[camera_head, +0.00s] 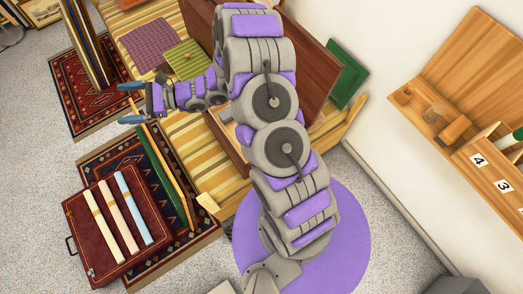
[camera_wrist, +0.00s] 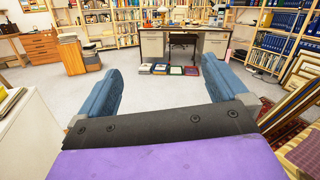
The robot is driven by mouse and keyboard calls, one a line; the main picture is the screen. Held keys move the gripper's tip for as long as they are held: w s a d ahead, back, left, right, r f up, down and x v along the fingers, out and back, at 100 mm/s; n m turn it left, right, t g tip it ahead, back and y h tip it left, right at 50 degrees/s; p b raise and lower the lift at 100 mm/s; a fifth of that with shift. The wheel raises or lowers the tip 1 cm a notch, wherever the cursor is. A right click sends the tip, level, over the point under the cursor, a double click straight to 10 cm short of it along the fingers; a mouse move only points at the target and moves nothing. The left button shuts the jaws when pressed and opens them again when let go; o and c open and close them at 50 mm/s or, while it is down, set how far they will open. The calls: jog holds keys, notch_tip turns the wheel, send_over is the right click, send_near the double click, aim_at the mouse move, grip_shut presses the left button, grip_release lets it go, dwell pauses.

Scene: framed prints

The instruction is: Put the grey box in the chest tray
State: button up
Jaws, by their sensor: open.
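My gripper (camera_head: 133,103) is open and empty, its two blue fingers apart, above the rugs at the left in the head view. In the wrist view my gripper (camera_wrist: 163,66) points across the room with nothing between its fingers. A dark brown wooden chest (camera_head: 311,68) stands behind my arm in the head view; the arm covers much of it, and I cannot make out its tray. A small grey piece (camera_head: 227,115) shows at the chest's near left edge, partly behind my arm. I cannot tell whether it is the grey box.
A yellow striped bench (camera_head: 200,150) lies under the chest. A dark red case (camera_head: 118,235) with three rolls stands at lower left, beside leaning frames (camera_head: 165,175). A wooden wall rack (camera_head: 455,130) is at right. In the wrist view, a desk (camera_wrist: 185,42) stands beyond open floor.

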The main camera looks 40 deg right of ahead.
jog(key=s+a+r+n+g+h, duration=0.1)
jog(key=s+a+r+n+g, duration=0.1)
jog(key=s+r+n+g, duration=0.5)
jog(key=s+a+r+n+g, duration=0.3)
jog(key=s+r+n+g, duration=0.1)
jog(key=s, duration=0.6)
jog(key=s+d+n+g+h, duration=0.1)
jog(key=s+d+n+h, duration=0.15)
jog(key=s, duration=0.35)
jog(key=s+d+n+g+h, duration=0.1)
jog(key=s+d+n+h, duration=0.1)
jog(key=s+n+h, duration=0.3)
jog(key=s+d+n+t+h, duration=0.1)
jog(key=s+d+h, duration=0.3)
jog(key=d, duration=0.6)
jog(key=s+d+n+t+h, duration=0.1)
jog(key=s+d+h, duration=0.4)
jog(key=d, duration=0.5)
jog(key=shift+s+r+t, duration=0.35)
jog(key=shift+s+t, duration=0.45)
jog(key=shift+s, duration=0.35)
